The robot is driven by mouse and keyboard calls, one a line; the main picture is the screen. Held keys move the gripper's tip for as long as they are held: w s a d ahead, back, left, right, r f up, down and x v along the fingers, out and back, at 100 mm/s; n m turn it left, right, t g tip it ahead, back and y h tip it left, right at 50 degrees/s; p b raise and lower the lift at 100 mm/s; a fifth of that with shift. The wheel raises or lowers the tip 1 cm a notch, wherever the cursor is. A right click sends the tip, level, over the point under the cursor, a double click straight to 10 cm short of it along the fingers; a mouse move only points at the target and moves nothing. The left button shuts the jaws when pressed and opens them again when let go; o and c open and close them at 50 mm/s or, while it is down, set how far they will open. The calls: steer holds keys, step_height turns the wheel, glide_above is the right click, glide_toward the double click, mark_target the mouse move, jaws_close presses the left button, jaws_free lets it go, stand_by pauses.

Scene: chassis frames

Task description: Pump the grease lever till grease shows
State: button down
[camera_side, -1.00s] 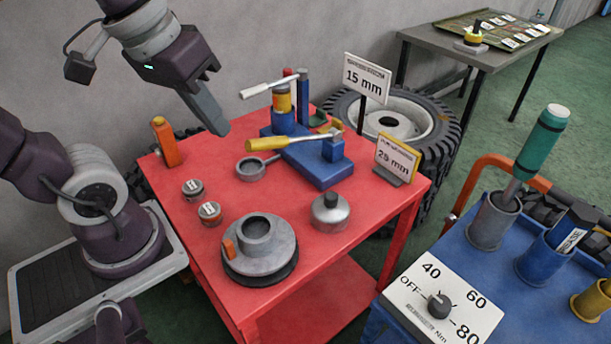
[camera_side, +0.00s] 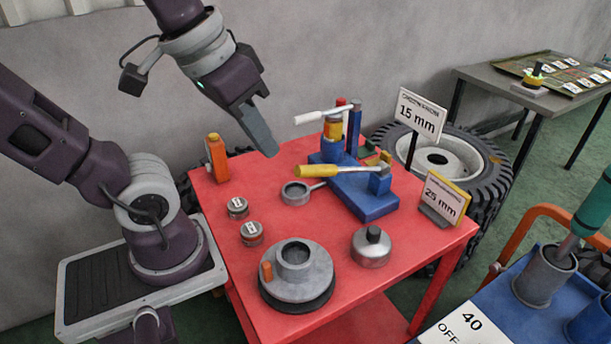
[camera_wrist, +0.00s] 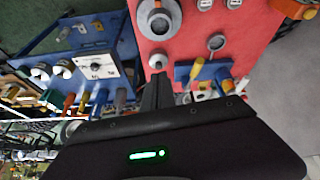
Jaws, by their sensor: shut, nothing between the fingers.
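A blue fixture (camera_side: 372,204) stands at the back of the red table in the side view. A lever with a yellow handle (camera_side: 317,171) lies across it, and a lever with a white handle (camera_side: 318,116) sits higher, by a yellow-banded cylinder (camera_side: 333,129). I cannot tell for sure which is the grease lever. I cannot make out any grease. My gripper (camera_side: 269,152) is shut and empty, above the table and left of both handles, apart from them. In the wrist view, the yellow handle (camera_wrist: 197,68) shows beyond my gripper (camera_wrist: 157,88).
On the red table (camera_side: 220,197) are an orange bottle (camera_side: 217,158), a grey ring with a handle (camera_side: 296,193), two small tins (camera_side: 252,233), a grey flanged hub (camera_side: 296,272) and a metal pot (camera_side: 371,248). Signs reading 15 mm (camera_side: 418,112) and 25 mm (camera_side: 443,197) stand at right.

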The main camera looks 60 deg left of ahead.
steer(key=w+a+r+n+g, duration=0.2)
steer(key=w+a+n, duration=0.25)
steer(key=w, duration=0.25)
steer(key=w+a+r+n+g, duration=0.2)
steer(key=w+a+n+g, duration=0.1)
steer(key=w+n, duration=0.3)
steer(key=w+a+f+n+g+h, duration=0.2)
steer(key=w+a+f+n+g, duration=0.1)
steer(key=w+a+f+n, duration=0.3)
steer(key=w+a, duration=0.2)
steer(key=shift+w+f+g, duration=0.25)
steer(key=shift+w+g, duration=0.05)
steer(key=shift+w, duration=0.1)
steer(key=shift+a, duration=0.1)
steer(key=x, duration=1.4)
steer(key=shift+d, duration=0.2)
